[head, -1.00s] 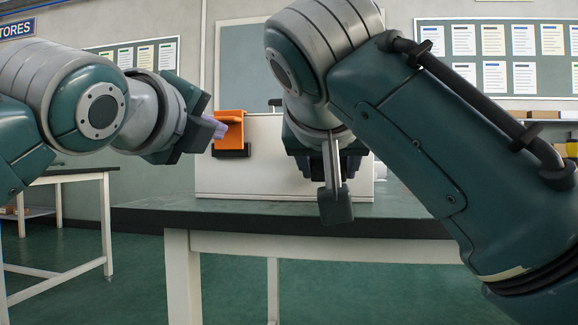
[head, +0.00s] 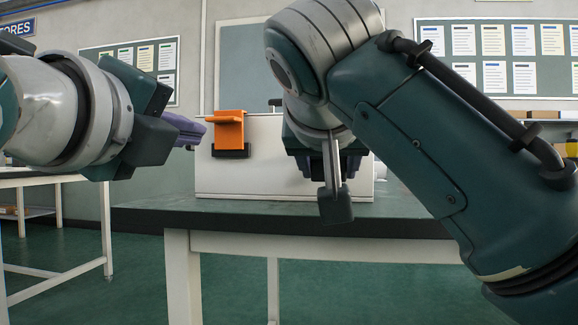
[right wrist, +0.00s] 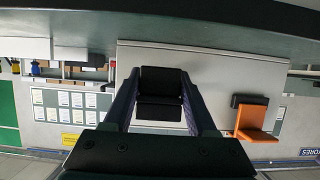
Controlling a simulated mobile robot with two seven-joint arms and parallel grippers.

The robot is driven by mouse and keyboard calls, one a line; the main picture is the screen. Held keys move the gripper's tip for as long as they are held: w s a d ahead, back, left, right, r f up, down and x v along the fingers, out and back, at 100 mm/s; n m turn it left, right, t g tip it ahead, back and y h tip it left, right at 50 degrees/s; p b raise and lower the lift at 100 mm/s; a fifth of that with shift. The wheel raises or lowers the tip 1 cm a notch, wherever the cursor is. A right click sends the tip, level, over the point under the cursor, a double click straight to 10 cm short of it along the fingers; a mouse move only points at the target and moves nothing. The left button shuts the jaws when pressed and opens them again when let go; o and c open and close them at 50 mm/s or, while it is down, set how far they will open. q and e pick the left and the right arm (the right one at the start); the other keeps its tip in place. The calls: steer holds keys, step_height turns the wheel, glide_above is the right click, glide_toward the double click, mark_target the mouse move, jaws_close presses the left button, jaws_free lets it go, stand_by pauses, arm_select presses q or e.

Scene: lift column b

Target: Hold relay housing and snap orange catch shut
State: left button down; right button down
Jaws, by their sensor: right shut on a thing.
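The relay housing (head: 270,150) is a pale upright box on the green-topped table (head: 150,215); its pale face also fills the middle of the right wrist view (right wrist: 225,75). The orange catch (head: 229,133) sits on a black base at the housing's left, with a ledge jutting from its top; in the right wrist view the catch (right wrist: 255,120) also juts out. My left gripper (head: 192,132), with purple fingers, is just left of the catch, seen side-on. My right gripper (right wrist: 160,105) is shut on a black block (right wrist: 160,88) at the housing; my arm mostly hides this in the head view.
A second table (head: 50,178) stands at the left. Notice boards (head: 495,60) hang on the wall behind. Shelves with boxes are at the far right. The tabletop's left end is clear.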

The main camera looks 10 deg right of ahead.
jaws_free()
stand_by(0.6)
